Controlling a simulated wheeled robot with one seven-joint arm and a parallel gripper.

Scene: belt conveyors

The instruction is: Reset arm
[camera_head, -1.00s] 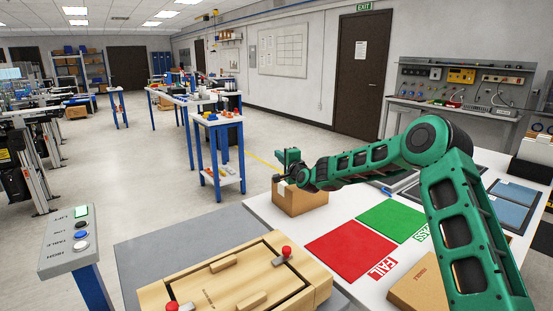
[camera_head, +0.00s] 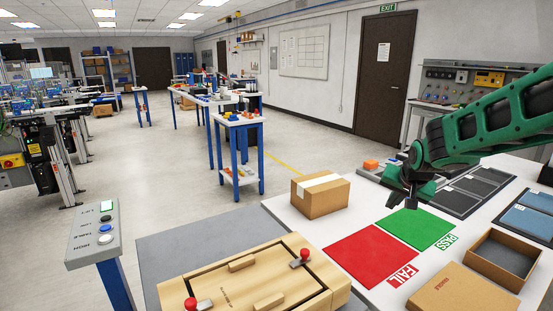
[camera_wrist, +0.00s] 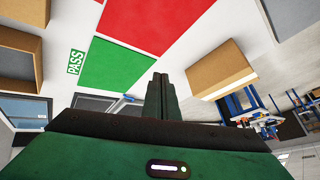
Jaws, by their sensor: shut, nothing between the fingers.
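My green arm reaches in from the right in the head view. My gripper (camera_head: 411,204) points down above the far part of the green PASS mat (camera_head: 418,228), with nothing in it. In the wrist view my gripper (camera_wrist: 158,76) shows its two dark fingers together, in front of the green mat (camera_wrist: 118,68). The exact height of the fingertips above the mat is hard to tell.
A taped cardboard box (camera_head: 320,196) stands left of my gripper. The red FAIL mat (camera_head: 371,256) lies beside the green one. An open box (camera_head: 497,260) and a flat carton (camera_head: 461,291) are at front right. A wooden fixture (camera_head: 253,277) is at front left.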

